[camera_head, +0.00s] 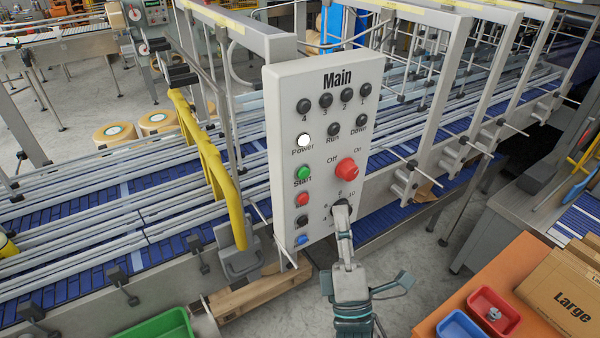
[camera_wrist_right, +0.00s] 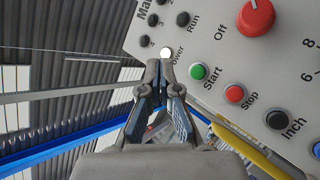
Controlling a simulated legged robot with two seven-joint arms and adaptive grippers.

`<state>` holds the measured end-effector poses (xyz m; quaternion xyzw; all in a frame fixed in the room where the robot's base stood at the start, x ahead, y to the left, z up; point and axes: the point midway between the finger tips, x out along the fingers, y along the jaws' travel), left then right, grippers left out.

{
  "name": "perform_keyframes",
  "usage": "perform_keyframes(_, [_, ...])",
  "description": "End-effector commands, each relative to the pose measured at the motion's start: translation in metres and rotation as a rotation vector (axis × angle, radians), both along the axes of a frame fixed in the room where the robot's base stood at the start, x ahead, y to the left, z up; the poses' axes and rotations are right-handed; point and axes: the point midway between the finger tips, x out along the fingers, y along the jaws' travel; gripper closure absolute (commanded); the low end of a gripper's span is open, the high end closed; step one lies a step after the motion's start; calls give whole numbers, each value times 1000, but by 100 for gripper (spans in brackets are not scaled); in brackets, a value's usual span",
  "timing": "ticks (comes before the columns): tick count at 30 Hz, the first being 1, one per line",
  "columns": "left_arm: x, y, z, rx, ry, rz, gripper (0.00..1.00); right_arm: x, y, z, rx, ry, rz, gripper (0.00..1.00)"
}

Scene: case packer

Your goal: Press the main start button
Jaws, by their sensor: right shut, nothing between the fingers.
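The green Start button (camera_head: 303,173) is on the upright white Main panel (camera_head: 318,230), below the white Power light (camera_head: 303,140). In the right wrist view the Start button (camera_wrist_right: 196,71) lies right of my fingertips, with the red Stop button (camera_wrist_right: 234,93) beyond it. My right gripper (camera_head: 342,209) is shut and empty. In the head view its tips overlap the numbered dial low on the panel. In the right wrist view the gripper (camera_wrist_right: 160,66) shows its tips together, just below the Power light, apart from the Start button. I cannot tell whether the tips touch the panel. My left gripper is out of view.
A red Off/On knob (camera_head: 346,169) sticks out right of the Start button. A yellow rail (camera_head: 208,150) stands left of the panel. Blue conveyors run behind. A Large carton (camera_head: 568,295) and red bin (camera_head: 493,312) sit at the lower right.

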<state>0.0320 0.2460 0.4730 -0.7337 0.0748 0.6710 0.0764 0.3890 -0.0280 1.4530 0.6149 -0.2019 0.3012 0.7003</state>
Motion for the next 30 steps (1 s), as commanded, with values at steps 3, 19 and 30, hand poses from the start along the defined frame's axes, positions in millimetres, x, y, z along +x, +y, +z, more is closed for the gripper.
perform_keyframes(3, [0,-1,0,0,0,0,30,0,-1,0,0,-1,-1,100])
perform_keyframes(19, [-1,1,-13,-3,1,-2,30,25,23,-2,-3,1,-1,100])
perform_keyframes(30, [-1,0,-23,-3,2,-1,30,63,45,-1,1,1,-1,100])
